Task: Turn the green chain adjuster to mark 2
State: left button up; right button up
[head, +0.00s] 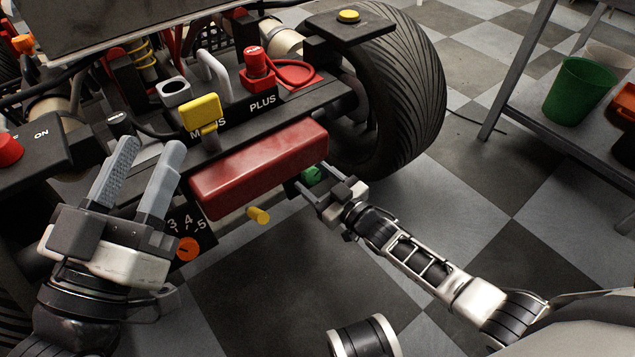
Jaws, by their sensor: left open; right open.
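The green chain adjuster (313,175) is a small green knob below the right end of the red block, mostly beside and behind my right gripper's fingers. Its scale and marks are hidden. My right gripper (322,182) is open at the green knob; I cannot tell whether its fingers touch it or straddle it. My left gripper (148,158) is open and empty, its fingers pointing up in front of the left part of the quad. An orange knob (187,249) sits under a black plate (190,222) with the numbers 3, 4 and 5 showing.
A red block (258,167) lies across the frame above the knobs. A yellow peg (259,215) sticks out below it. Yellow and red terminal parts stand above, by MINUS and PLUS labels. A large tyre (405,95) is behind my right gripper.

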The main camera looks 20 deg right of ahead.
jog(key=shift+c, duration=0.3)
jog(key=c, duration=0.9)
